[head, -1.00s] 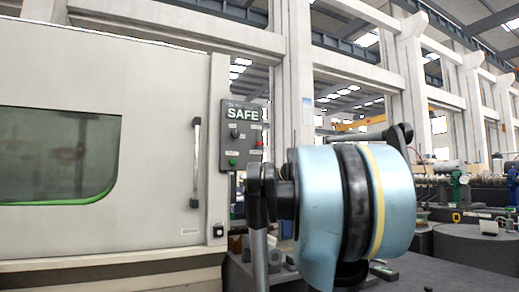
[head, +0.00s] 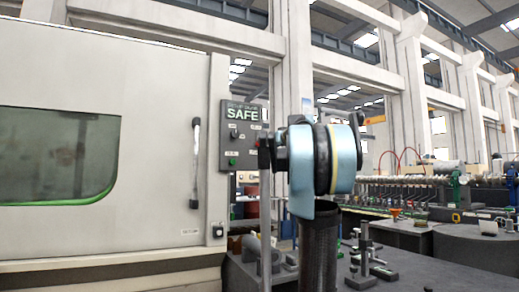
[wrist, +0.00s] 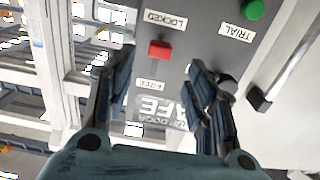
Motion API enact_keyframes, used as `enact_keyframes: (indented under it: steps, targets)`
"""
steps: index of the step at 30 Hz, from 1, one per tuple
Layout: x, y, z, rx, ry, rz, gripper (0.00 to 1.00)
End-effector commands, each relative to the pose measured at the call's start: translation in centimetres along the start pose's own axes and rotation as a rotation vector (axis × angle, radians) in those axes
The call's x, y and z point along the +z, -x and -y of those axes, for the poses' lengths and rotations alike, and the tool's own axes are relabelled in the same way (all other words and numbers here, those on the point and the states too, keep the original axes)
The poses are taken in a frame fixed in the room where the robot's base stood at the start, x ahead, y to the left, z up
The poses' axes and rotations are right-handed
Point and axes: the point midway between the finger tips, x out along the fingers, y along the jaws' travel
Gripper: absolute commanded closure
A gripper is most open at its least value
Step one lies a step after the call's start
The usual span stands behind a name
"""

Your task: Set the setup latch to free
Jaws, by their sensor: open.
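The setup latch (wrist: 160,50) is a small red block on the grey control panel (wrist: 205,35). In the wrist view it sits between the "LOCKED" label (wrist: 165,18) and the "FREE" label (wrist: 152,85), a little nearer to "LOCKED". My gripper (wrist: 160,60) is open, with one dark finger on each side of the latch in the picture and a gap on both sides. No contact shows. In the head view my gripper (head: 266,150) is in front of the panel's right edge and hides part of the latch area.
The panel also carries a green button (wrist: 252,9), a black knob (wrist: 227,85) and a "SAFE" display (head: 243,113). A machine door with a vertical handle (head: 196,163) stands left of it. A dark bench (head: 390,265) lies lower right.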

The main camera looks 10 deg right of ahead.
Motion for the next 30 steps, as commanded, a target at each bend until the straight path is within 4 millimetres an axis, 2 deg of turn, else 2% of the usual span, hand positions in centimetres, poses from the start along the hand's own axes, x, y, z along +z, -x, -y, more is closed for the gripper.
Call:
enact_keyframes:
  steps: [9, 18, 24, 30]
  targets:
    - [0.0, -5.2, 0.1, -0.002, 0.000, 0.000, 0.50]
    - [0.0, -9.3, 0.0, -0.001, 0.000, 0.000, 0.50]
    - [0.0, -10.7, 0.1, -0.001, 0.000, 0.000, 0.50]
    - [0.0, -11.0, 0.1, -0.001, 0.000, 0.000, 0.50]
